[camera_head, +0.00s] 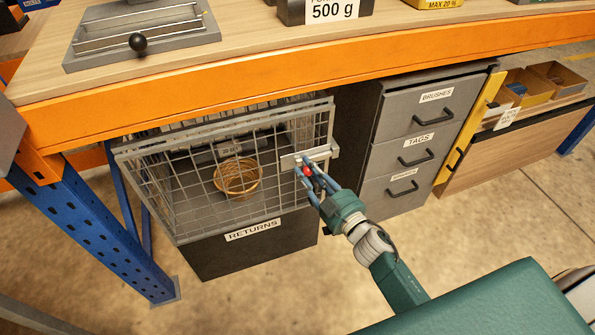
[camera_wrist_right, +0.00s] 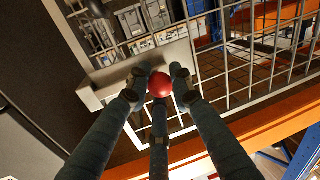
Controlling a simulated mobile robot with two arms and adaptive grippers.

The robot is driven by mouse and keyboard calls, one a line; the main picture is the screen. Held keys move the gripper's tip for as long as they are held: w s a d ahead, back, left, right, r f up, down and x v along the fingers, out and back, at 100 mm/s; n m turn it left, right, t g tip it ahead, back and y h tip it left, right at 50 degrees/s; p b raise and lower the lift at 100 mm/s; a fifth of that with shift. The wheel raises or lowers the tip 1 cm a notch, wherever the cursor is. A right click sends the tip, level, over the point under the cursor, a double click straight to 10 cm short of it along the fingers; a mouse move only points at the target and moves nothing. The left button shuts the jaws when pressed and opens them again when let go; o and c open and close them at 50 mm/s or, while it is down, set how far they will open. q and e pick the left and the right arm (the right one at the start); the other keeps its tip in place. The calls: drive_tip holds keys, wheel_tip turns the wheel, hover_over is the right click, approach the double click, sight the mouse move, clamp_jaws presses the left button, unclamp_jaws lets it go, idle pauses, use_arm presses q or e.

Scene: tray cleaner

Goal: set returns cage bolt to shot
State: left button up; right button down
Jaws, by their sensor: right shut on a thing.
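The returns cage (camera_head: 190,190) is a grey wire cage under the bench, above a dark box labelled RETURNS (camera_head: 252,230). Its bolt has a light metal plate (camera_head: 312,156) at the cage's right front edge and a red knob (camera_wrist_right: 160,85). My right gripper (camera_head: 306,172) is at the bolt, with its fingers closed around the red knob. The wrist view shows the fingers on both sides of the knob and one below it. The fingers hide part of the bolt, and I cannot tell how far its bar reaches. My left gripper is not in view.
A round wicker basket (camera_head: 237,177) sits inside the cage. A grey drawer unit (camera_head: 420,130) with black handles stands just right of the bolt. The orange bench beam (camera_head: 280,75) runs above. The floor in front (camera_head: 240,290) is clear.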

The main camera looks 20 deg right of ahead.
drive_tip(key=shift+w+d+r, duration=0.1)
drive_tip(key=shift+d+r, duration=0.05)
drive_tip(key=shift+d, duration=0.05)
drive_tip(key=c, duration=1.5)
unclamp_jaws()
drive_tip(key=shift+c, duration=0.2)
drive_tip(key=shift+s, duration=0.35)
drive_tip(key=v, duration=1.1)
drive_tip(key=shift+s+d, duration=0.2)
drive_tip(key=shift+s, duration=0.05)
